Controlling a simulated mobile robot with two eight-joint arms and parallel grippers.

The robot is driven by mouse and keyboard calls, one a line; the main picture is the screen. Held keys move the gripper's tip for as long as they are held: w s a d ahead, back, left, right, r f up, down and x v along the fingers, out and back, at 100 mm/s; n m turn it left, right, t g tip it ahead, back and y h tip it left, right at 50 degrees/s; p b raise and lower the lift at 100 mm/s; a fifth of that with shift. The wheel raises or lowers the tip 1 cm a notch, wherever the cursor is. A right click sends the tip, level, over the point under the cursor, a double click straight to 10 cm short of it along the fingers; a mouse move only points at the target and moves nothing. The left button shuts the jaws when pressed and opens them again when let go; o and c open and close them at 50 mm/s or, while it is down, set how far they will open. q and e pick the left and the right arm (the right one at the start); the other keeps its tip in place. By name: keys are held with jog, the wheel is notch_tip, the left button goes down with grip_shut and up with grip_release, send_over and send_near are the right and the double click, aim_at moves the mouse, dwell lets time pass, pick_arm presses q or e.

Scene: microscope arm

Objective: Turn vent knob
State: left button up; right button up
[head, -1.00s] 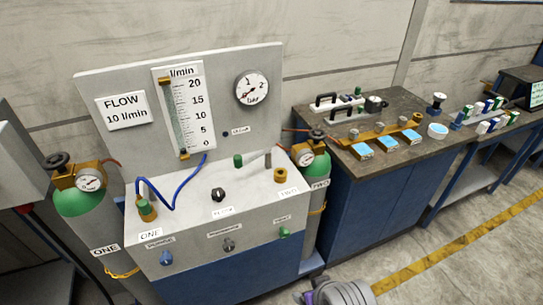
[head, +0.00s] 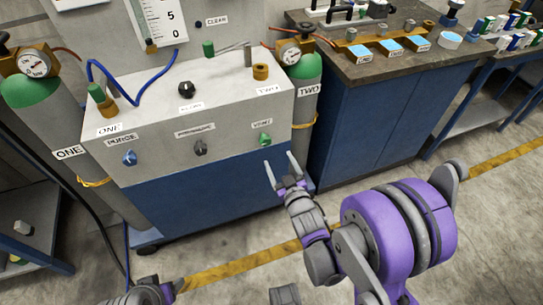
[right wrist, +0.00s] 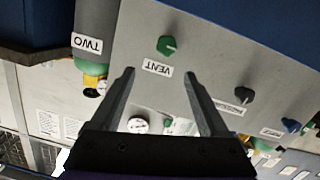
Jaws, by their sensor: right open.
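The green vent knob (head: 265,139) is on the sloped grey front of the console, at its right end, with the VENT label just above it. My right gripper (head: 278,160) is open and empty, its two fingers pointing up toward the panel just below and right of the knob. In the right wrist view, which is upside down, the vent knob (right wrist: 166,45) lies beyond the open fingertips, roughly between them in the picture. The fingers look apart from it.
A black knob (head: 200,147) and a blue purge knob (head: 130,158) sit left on the same panel. Cylinder TWO (head: 305,95) stands close at the console's right, cylinder ONE (head: 50,125) at its left. A blue cabinet (head: 385,125) stands further right. The floor in front is clear.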

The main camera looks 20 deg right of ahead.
aim_at(267, 144)
jog(key=shift+n+t+y, duration=0.4)
jog(key=shift+t+y, duration=0.1)
jog(key=shift+t, duration=0.2)
jog(key=w+f, duration=0.1)
jog(key=w, duration=0.2)
jog(key=w+f, duration=0.1)
jog(key=w, duration=0.3)
jog(key=w+f+b, duration=0.1)
jog(key=w, duration=0.2)
jog(key=shift+w+a+f, duration=0.1)
jog(key=shift+w+a, duration=0.2)
jog(key=shift+a, duration=0.05)
pick_arm(q)
jog(key=shift+s+d+f, duration=0.2)
jog(key=shift+f, duration=0.45)
jog(key=shift+s+d+f, duration=0.15)
jog(key=shift+s+f, duration=0.05)
jog(key=shift+f, duration=0.4)
pick_arm(e)
grip_shut()
